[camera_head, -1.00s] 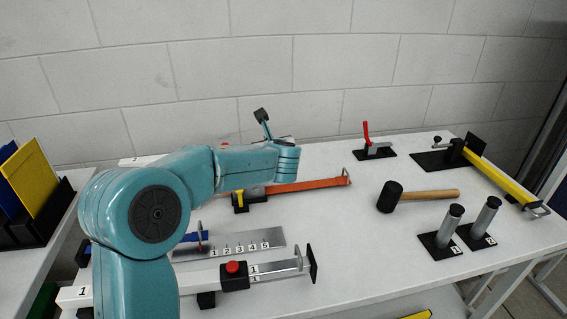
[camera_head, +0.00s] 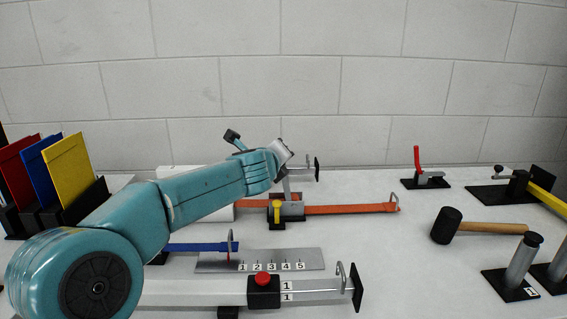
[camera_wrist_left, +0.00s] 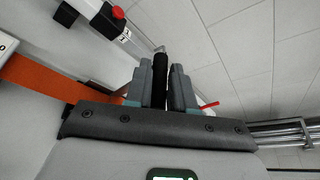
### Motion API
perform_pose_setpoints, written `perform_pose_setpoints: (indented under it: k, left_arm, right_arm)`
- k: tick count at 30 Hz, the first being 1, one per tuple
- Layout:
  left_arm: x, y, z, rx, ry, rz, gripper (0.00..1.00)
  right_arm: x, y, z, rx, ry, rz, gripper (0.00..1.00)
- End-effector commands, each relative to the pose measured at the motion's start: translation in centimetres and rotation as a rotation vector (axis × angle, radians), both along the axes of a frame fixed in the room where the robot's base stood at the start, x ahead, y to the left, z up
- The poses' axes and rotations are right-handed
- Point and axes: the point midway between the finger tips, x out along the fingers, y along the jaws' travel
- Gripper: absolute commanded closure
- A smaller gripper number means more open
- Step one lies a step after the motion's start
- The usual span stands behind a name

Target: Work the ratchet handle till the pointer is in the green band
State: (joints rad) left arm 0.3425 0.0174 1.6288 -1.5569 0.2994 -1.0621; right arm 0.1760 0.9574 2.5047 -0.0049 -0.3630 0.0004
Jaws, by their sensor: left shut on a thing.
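The ratchet (camera_head: 292,209) sits on the table, with an orange strap (camera_head: 350,209) running right from it and a yellow tab (camera_head: 277,210) on its front. A grey lever, the ratchet handle (camera_head: 286,186), rises from it nearly upright to my left gripper (camera_head: 282,156). In the left wrist view, the left gripper (camera_wrist_left: 160,72) is shut on the handle's black grip (camera_wrist_left: 160,66). The orange strap also shows there at left (camera_wrist_left: 40,78). I cannot make out a pointer or green band; my arm covers part of the area left of the ratchet. My right gripper is not in view.
In front lie a numbered plate (camera_head: 215,263) and a bar with a red button (camera_head: 263,279). Coloured panels (camera_head: 68,170) are at left. A wall is behind.

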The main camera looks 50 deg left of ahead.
Motion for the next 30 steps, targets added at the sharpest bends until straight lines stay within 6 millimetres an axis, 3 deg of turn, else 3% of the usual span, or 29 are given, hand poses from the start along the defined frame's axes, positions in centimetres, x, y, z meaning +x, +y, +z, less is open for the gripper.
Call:
perform_pose_setpoints:
  k: [1, 14, 15, 17, 30]
  left_arm:
    - [0.01, -0.03, -0.87, -0.011, 0.008, 0.0, 1.0]
    - [0.03, -0.05, -0.84, -0.016, 0.002, -0.003, 1.0]
    - [0.03, -0.05, -0.85, -0.016, 0.002, -0.003, 0.7]
    - [0.03, -0.05, -0.82, -0.016, 0.002, -0.003, 0.56]
    - [-0.77, -0.53, -0.08, -0.012, -0.006, -0.003, 0.56]
  right_arm:
    - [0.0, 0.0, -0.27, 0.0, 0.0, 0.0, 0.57]
    - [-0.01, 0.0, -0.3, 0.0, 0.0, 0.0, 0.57]
    - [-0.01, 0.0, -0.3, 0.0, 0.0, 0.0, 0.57]
    - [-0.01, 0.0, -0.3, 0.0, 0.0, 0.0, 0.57]
    - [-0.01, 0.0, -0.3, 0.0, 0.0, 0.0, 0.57]
